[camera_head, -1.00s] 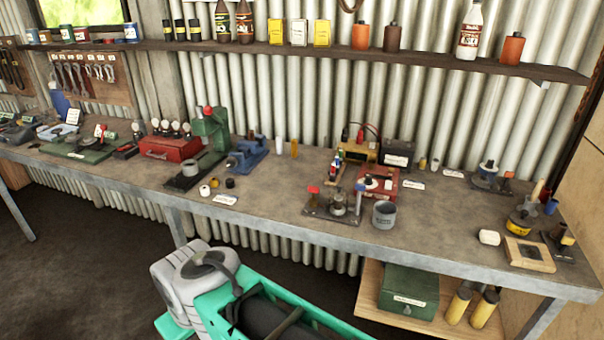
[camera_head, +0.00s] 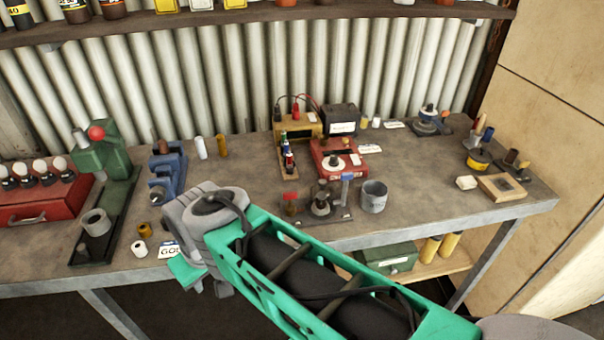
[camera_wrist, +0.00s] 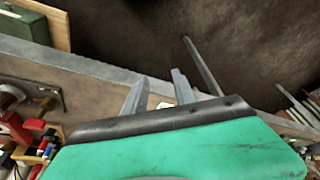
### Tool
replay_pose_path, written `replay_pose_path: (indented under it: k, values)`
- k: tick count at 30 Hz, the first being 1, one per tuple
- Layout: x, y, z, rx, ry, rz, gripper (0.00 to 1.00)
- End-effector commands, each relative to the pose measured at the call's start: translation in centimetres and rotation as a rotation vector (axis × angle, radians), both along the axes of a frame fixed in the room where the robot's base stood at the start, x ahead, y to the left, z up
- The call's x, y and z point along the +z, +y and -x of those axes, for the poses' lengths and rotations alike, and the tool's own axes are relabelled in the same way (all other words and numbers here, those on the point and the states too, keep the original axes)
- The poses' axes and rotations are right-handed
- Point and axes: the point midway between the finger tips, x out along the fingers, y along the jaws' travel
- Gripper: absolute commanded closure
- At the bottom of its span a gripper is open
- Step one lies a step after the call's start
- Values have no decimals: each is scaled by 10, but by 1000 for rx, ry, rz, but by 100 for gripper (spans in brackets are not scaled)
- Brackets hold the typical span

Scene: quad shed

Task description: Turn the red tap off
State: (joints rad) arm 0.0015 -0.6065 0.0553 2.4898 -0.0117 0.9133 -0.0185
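The red tap (camera_head: 291,198) has a flat red handle on a short post. It stands at the left end of a dark base plate (camera_head: 318,218) near the bench's front edge. A blue-handled tap (camera_head: 346,180) stands at the plate's right end, with a round grey part between them. In the wrist view, what looks like the red handle (camera_wrist: 35,124) shows at the left edge area. My gripper (camera_wrist: 157,84) shows two grey fingers apart with nothing between them. It is over the bench's front edge, left of the tap in the head view; its fingers are hidden there.
A grey cup (camera_head: 374,197) stands right of the plate. A green press (camera_head: 108,165) and blue vice (camera_head: 168,178) stand left.

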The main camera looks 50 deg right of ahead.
Motion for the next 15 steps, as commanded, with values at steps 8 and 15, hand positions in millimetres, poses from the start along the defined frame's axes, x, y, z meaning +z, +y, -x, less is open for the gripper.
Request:
replay_pose_path:
  k: [8,15]
  values:
    - [61,-79,-75,339,42,-69,67]
    - [84,-257,-62,779,-48,-80,67]
